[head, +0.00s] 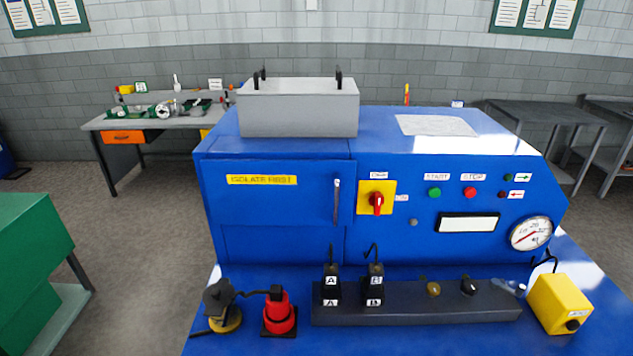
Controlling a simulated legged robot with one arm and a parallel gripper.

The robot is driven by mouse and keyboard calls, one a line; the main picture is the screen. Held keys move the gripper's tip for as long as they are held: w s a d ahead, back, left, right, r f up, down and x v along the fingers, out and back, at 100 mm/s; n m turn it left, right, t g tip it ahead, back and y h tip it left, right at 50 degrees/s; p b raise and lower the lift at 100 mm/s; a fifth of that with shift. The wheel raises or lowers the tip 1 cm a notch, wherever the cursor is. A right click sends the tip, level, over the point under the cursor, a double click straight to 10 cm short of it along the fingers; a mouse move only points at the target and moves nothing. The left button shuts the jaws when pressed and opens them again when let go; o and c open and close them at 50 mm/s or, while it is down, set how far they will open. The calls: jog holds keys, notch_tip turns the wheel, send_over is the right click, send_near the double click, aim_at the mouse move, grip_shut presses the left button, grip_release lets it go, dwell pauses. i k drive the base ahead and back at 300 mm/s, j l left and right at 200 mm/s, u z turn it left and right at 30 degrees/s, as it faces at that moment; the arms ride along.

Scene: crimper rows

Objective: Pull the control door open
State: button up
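The control door (272,195) is a blue panel on the left part of the front of a large blue machine. It carries a yellow label reading "ISOLATE FIRST" and a slim upright metallic handle (336,202) near its right edge. The door looks shut, flush with the front. Right of it, a red rotary switch (377,203) sits on a yellow plate. My gripper is not in view.
A dark block (415,308) with black lettered plugs, a red-and-black connector (279,314), a black-and-yellow piece (222,307) and a yellow box (560,304) stand on the blue ledge before the door. A grey bin (298,110) sits on top.

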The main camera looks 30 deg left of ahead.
aim_at(256, 191)
jog(key=k+u, duration=0.2)
jog(key=u, duration=1.2)
